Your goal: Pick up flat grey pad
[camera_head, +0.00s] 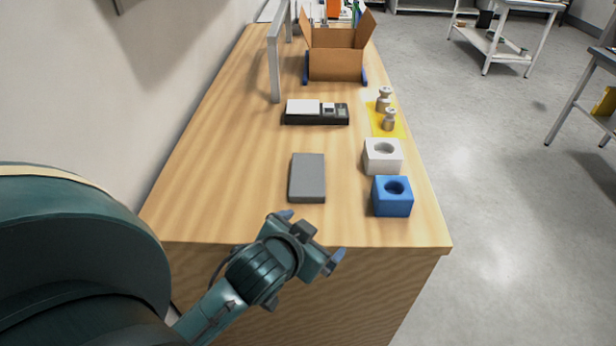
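The flat grey pad (307,177) lies on the wooden table near its front edge, left of the blue block. My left gripper (312,236) is in front of the pad, by the table's front edge. Its two blue-grey fingertips are spread wide apart, with nothing between them. It does not appear to touch the pad. My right gripper is not in the picture.
A blue block (392,197) and a white block (382,157), each with a round hole, stand at the right edge. Two metal weights sit on a yellow mat (400,131). Behind are a black scale (317,119), a grey frame (274,70) and an open cardboard box (336,66).

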